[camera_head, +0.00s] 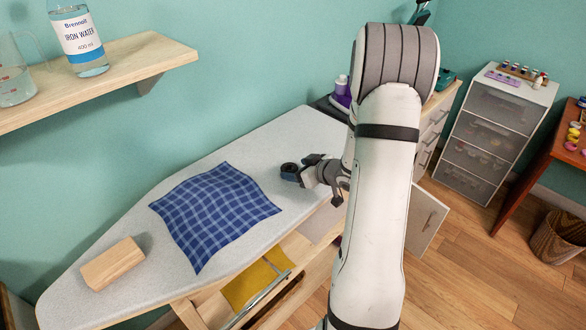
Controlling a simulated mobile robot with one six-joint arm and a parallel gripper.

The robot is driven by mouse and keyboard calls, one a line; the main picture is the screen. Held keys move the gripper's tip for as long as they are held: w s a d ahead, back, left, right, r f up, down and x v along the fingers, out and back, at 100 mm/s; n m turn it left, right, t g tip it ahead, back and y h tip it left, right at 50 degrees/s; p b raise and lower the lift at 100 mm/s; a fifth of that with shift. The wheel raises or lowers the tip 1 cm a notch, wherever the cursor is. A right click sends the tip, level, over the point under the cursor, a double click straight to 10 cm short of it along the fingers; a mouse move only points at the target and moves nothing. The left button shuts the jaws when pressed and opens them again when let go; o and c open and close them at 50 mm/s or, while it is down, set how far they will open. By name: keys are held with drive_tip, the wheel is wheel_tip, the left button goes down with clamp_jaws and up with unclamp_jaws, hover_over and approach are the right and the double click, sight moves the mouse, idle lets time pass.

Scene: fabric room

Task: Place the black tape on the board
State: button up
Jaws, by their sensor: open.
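The board is a light grey ironing board (130,233) that runs from the lower left toward the back right. The black tape (289,168) is a small dark roll near the board's right end. My gripper (304,172) is just right of the tape, with its fingers open and pointing left toward it. The tape and the fingertips look very close, and I cannot tell whether they touch. The tape shows over the board's surface, and whether it rests on it is hard to tell at this size. My arm hides the board's right end partly.
A blue checked cloth (214,214) and a wooden block (112,263) lie on the board. A wall shelf (120,78) holds an iron water bottle (78,38) and a clear jug (14,80). Bare board surface surrounds the cloth. A drawer unit (492,135) stands at the right.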

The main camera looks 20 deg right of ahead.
drive_tip(key=v, duration=0.9)
drive_tip(key=shift+d+r, duration=0.1)
drive_tip(key=shift+r, duration=0.15)
wheel_tip(320, 180, up, 9)
drive_tip(key=s+a+m+g+h, duration=0.3)
drive_tip(key=h, duration=0.5)
drive_tip(key=s+a+r+g+y, duration=0.1)
drive_tip(key=s+a+g, duration=0.1)
drive_tip(key=s+a, duration=0.5)
drive_tip(key=s+a+r+m+g+y, duration=0.1)
drive_tip(key=s+a+g+y, duration=0.1)
drive_tip(key=s+a, duration=0.5)
drive_tip(key=shift+s+r+g, duration=0.2)
drive_tip(key=shift+s+g, duration=0.6)
drive_tip(key=shift+s, duration=0.05)
